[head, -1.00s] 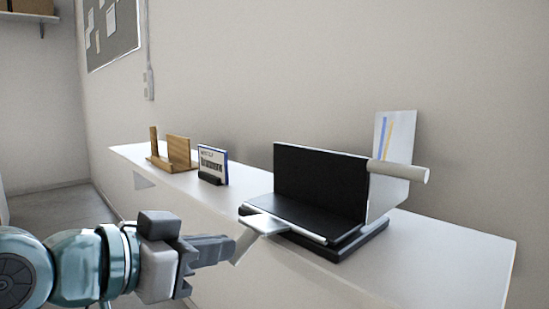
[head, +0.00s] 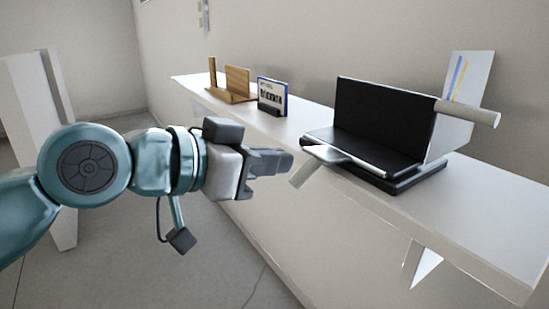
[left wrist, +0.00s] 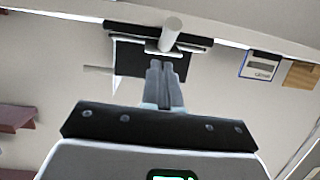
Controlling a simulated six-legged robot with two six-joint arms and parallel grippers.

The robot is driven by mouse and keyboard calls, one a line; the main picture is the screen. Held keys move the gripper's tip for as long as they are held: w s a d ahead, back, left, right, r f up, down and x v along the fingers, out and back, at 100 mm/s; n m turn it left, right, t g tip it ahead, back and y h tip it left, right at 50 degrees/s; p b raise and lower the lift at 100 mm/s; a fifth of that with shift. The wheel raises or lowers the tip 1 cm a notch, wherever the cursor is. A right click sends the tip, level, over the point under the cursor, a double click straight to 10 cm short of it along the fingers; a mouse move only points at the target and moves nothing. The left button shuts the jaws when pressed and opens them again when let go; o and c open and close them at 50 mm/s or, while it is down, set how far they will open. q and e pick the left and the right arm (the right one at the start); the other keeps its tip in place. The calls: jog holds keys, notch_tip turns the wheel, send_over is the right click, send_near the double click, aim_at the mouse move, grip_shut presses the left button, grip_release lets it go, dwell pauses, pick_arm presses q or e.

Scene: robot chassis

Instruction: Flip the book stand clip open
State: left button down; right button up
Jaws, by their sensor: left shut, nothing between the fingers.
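The book stand (head: 380,135) is black, with an upright back panel and a flat lower plate, and it stands on the white shelf. A light grey clip (head: 328,153) sticks out from the front left of its lower plate, with a pale tab (head: 305,174) slanting down. My left gripper (head: 290,162) is shut and empty, its fingertips just left of the tab; I cannot tell whether they touch. In the left wrist view the shut fingers (left wrist: 164,85) point at the stand (left wrist: 135,58), whose white rod (left wrist: 171,34) is beyond them. My right gripper is not in view.
The white shelf (head: 500,220) runs along the wall, with a bracket (head: 418,265) below it. A blue-framed card (head: 272,95) and a wooden stand (head: 238,82) sit farther left. A white panel (head: 30,110) stands at far left. The shelf right of the stand is clear.

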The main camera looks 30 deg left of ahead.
pick_arm(q)
jog(key=p+v, duration=0.1)
jog(key=v, duration=0.9)
jog(key=shift+s+f+p, duration=0.15)
jog(key=shift+s+p, duration=0.05)
jog(key=shift+p, duration=0.1)
